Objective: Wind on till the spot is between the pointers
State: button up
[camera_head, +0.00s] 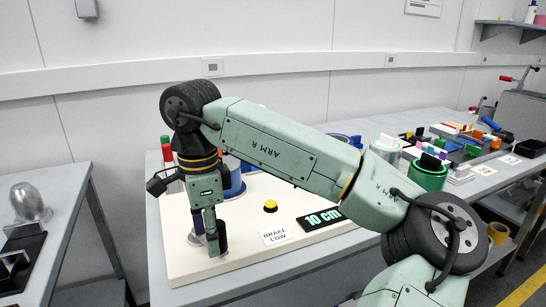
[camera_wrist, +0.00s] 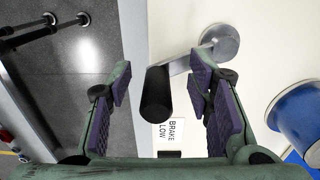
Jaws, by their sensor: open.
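A crank with a black handle (camera_wrist: 156,98) and a grey round hub (camera_wrist: 221,42) shows in the wrist view. My gripper (camera_wrist: 160,86) is open, its purple-padded fingers apart on either side of the handle, with gaps showing. In the head view my gripper (camera_head: 207,238) points down over the left front of the cream board (camera_head: 235,252) and mostly hides the crank. A blue spool (camera_wrist: 302,112) stands right of the gripper in the wrist view; in the head view it (camera_head: 234,178) is partly behind my arm. I cannot make out the spot or the pointers.
A green-rimmed drum (camera_head: 428,174) stands farther right on the bench. Another table (camera_head: 62,245) is at the left, across a gap.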

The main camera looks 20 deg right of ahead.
notch_tip(320, 180, up, 8)
jog(key=p, duration=0.6)
dwell(0.4)
